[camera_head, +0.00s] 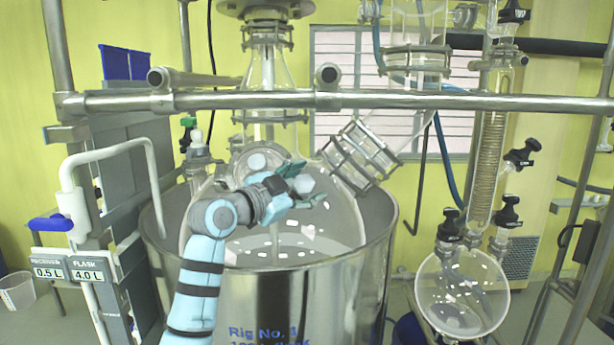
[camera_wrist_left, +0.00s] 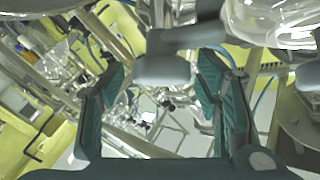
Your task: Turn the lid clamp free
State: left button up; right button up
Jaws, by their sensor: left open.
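My left gripper (camera_head: 298,181) reaches over the rim of the large steel vessel (camera_head: 290,297), by the lid of the glass reactor (camera_head: 300,235). Its two dark green fingers are apart, and the left wrist view shows them spread (camera_wrist_left: 163,85). A grey knob-like part (camera_wrist_left: 160,70) with a bar above it shows between the fingers; it looks like the lid clamp. In the head view a pale grey piece (camera_head: 303,184) shows at the fingertips. Whether a finger touches it I cannot tell. The gripper hides part of the lid. My right gripper is not in view.
A steel rail (camera_head: 230,101) crosses above the arm. A caged glass joint (camera_head: 358,156) leans right of the gripper. A round flask (camera_head: 462,292) hangs at the right. A white bent pipe (camera_head: 115,150) and volume labels (camera_head: 68,270) stand at the left.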

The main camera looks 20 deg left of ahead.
pick_arm(q)
jog(key=shift+w, duration=0.3)
jog(key=shift+s+a+r, duration=0.1)
jog(key=shift+s, duration=0.45)
jog(key=c, duration=1.2)
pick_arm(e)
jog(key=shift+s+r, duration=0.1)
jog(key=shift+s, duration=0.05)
